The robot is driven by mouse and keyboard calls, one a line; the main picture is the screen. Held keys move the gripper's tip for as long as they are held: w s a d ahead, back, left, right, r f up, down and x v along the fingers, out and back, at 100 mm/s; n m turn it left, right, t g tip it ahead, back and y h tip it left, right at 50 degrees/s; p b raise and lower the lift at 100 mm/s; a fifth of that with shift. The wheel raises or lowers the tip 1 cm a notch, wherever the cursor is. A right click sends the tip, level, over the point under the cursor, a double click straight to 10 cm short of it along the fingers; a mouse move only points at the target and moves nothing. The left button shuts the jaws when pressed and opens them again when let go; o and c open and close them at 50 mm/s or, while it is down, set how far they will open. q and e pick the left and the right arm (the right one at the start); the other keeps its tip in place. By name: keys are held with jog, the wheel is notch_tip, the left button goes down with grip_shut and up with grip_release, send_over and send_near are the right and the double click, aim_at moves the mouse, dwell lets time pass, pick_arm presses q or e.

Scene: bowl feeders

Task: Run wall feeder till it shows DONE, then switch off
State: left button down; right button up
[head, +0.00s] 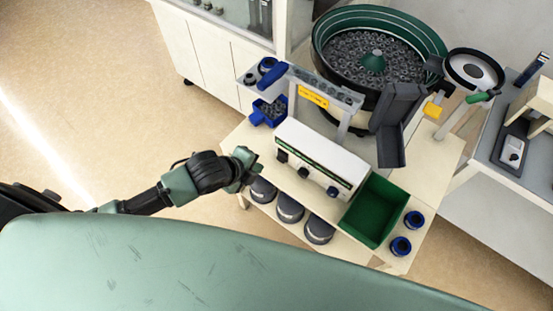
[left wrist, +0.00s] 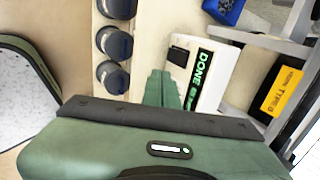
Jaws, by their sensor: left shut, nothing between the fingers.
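The wall feeder is a round dark green bowl (head: 345,22) full of small grey parts. Its white control box (head: 322,150) stands on the table in front of it, with dark knobs along the front. In the left wrist view the control box (left wrist: 182,73) has a lit display (left wrist: 202,68) reading DONE in green, with more text partly hidden. A black switch or knob (left wrist: 178,54) shows on that face. My left gripper (head: 252,160) is shut and empty, just left of the box; its green fingers (left wrist: 160,78) point toward the box face. My right gripper is not in view.
Several dark round items (head: 290,207) line the front. A blue bin (head: 268,112) is behind my gripper. A yellow label (left wrist: 283,92) marks the frame. Open floor lies left.

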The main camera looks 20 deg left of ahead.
pick_arm(q)
send_near(281, 161)
notch_tip(281, 161, down, 3)
jog(key=shift+f, duration=0.2)
jog(key=shift+w+d+f, duration=0.15)
jog(key=shift+w+d, duration=0.05)
jog(key=shift+w, duration=0.4)
jog(key=shift+w+d+f, duration=0.2)
jog(key=shift+w, duration=0.4)
jog(key=shift+w+d+f, duration=0.2)
jog(key=shift+w+f, duration=0.1)
jog(key=shift+w, duration=0.25)
